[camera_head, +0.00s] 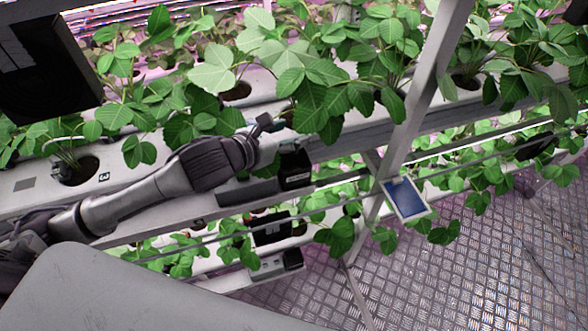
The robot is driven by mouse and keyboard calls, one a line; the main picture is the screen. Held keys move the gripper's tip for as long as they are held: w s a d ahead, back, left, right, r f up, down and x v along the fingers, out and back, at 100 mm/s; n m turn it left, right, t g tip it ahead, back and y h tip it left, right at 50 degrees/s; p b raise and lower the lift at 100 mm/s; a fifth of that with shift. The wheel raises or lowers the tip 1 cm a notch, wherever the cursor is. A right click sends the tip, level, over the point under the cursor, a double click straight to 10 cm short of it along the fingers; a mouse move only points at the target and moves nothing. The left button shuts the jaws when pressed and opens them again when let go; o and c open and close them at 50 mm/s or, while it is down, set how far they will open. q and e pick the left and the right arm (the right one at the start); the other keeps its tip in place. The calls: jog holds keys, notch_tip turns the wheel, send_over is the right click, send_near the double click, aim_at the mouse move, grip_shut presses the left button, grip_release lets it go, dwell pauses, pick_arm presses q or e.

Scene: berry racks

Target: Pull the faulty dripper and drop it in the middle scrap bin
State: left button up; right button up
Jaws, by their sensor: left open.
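My left arm reaches in from the left along the front of the planted gutter (118,176). My left gripper (268,130) is open beside the gutter's front edge, just below and left of a large strawberry plant (327,98). A small dark finger shows at its tip; the rest of the jaws is hard to make out. I cannot make out a dripper there. A black box with a white label (296,166) is just below and right of the gripper. Another black box (272,228) hangs lower. I cannot tell whether these are scrap bins. My right gripper is out of view.
A slanted metal post (425,85) crosses the rack to the right of the gripper. A blue card with a pale frame (406,199) hangs beside it. Lower plant rows run behind. The textured metal floor (440,275) is open at lower right.

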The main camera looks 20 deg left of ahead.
pick_arm(q)
jog(key=v, duration=0.7)
jog(key=shift+s, duration=0.2)
